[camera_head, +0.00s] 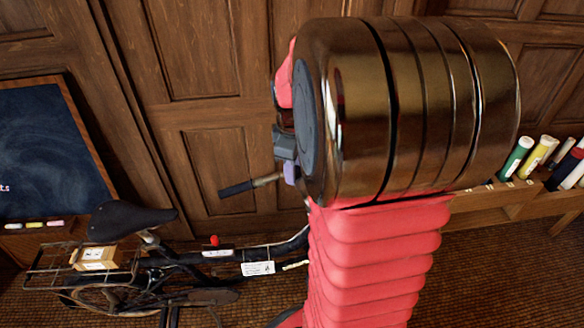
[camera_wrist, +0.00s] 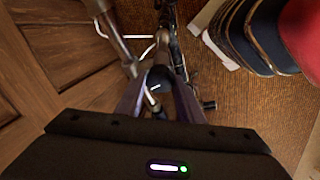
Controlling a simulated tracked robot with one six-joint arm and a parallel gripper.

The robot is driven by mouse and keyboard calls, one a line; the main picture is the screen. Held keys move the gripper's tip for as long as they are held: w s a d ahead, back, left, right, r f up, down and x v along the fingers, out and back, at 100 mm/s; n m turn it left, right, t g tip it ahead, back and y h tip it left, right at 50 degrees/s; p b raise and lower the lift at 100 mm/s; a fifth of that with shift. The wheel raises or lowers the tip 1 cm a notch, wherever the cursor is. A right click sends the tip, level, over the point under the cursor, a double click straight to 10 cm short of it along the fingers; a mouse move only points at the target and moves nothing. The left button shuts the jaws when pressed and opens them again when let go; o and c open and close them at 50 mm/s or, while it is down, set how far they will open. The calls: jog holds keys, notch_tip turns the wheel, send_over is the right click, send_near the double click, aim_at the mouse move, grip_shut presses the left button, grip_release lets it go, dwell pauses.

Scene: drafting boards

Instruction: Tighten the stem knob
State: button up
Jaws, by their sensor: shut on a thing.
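A dark round knob (camera_wrist: 160,78), which looks like the stem knob, sits between the two purple fingers of my gripper (camera_wrist: 158,88) in the wrist view. My gripper is shut on it. A bare metal tube runs past beside it. The knob's lower part is hidden. In the head view my gripper (camera_head: 289,165) shows only partly, beside the handlebar, and my arm hides the knob. The old black bicycle (camera_head: 195,262) stands below, with its dark handlebar grip (camera_head: 236,188) pointing left and its front end hidden by my arm.
The bicycle's saddle (camera_head: 120,220) and a rear rack with a small box (camera_head: 95,258) are at left. A white tag (camera_head: 258,268) hangs on the frame. A blackboard (camera_head: 40,150) is at far left, and coloured tubes (camera_head: 540,155) stand at right. Wood panelling is behind.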

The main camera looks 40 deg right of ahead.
jog(key=shift+r+m+h, duration=0.1)
jog(key=shift+m+h, duration=0.4)
jog(key=shift+m, duration=1.3)
jog(key=shift+t, duration=0.3)
jog(key=o, duration=1.1)
jog(key=shift+a, duration=0.1)
jog(key=shift+c, duration=0.2)
jog(key=v, duration=1.3)
jog(key=shift+a+r, duration=0.2)
jog(key=shift+r, duration=0.05)
